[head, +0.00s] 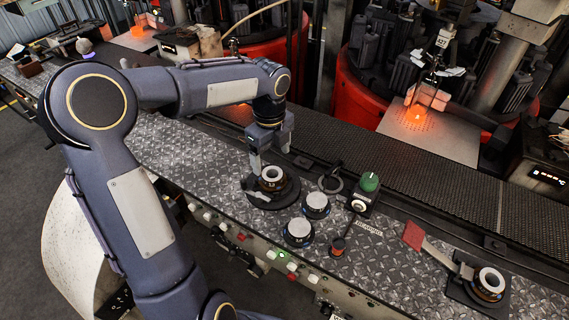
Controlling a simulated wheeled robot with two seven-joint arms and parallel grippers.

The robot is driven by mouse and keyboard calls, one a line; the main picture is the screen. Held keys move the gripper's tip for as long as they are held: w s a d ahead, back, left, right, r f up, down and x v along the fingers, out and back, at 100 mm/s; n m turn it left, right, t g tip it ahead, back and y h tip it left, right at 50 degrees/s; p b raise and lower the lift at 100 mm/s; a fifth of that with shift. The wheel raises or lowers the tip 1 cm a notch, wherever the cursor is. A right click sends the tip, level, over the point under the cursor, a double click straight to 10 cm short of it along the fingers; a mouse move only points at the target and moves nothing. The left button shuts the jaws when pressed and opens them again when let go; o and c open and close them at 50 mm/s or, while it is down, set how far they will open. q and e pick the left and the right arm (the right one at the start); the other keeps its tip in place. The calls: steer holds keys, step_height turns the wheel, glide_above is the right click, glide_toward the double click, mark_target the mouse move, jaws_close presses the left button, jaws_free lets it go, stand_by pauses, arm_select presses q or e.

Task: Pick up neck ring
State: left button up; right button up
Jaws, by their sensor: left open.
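Several neck-ring-like parts with pale round tops lie on the metal plate bench. One ring (272,179) sits on a round black stand (262,203). Two more, a ring (316,205) and a nearer ring (298,231), lie to its right. Another ring (489,283) sits on a black holder at the lower right. I cannot tell which one the task names. My left gripper (271,159) points down, open, right above the ring on the black stand. Its fingers are apart; whether they touch the ring is unclear. My right gripper is out of view.
A green knob box (369,184), a thin dark loop (330,182) and a small dark red spool (338,246) stand close by. A dark mesh conveyor (420,183) runs behind; red machines with glowing parts stand beyond.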

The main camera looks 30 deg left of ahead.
mark_target(272, 173)
arm_select(q)
steer(key=shift+w+f, duration=0.1)
steer(key=shift+f, duration=0.25)
step_height(272, 173, down, 7)
steer(key=shift+a+p, duration=0.1)
steer(key=shift+p, duration=0.4)
steer(key=shift+c, duration=0.2)
steer(key=shift+r, duration=0.1)
steer(key=c, duration=0.9)
